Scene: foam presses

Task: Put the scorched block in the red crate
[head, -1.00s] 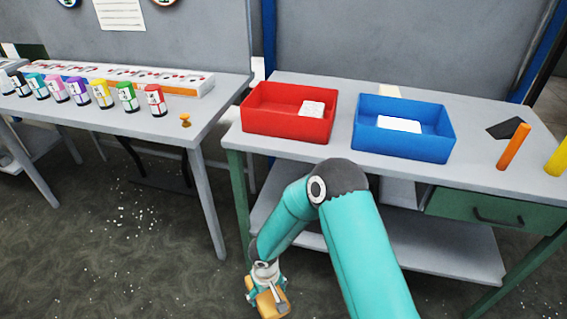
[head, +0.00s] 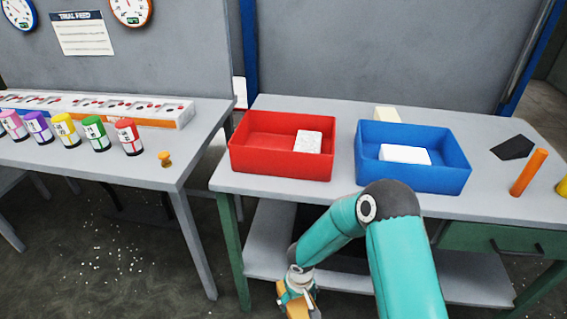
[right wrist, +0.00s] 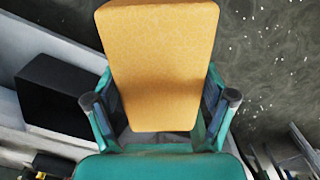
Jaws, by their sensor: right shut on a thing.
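My right gripper (head: 297,288) is low in front of the table in the head view, shut on a tan-orange block (right wrist: 163,65). The block fills the upper middle of the right wrist view, between the two fingers; in the head view only a small part of it shows. I take it for the scorched block. The red crate (head: 281,162) stands on the table above and behind the gripper, apart from it. A white speckled block (head: 308,141) lies inside its right part. My left gripper is not in view.
A blue crate (head: 420,178) holding a white block (head: 405,154) stands right of the red crate. A left table holds several coloured canisters. The table's front edge lies between gripper and crates.

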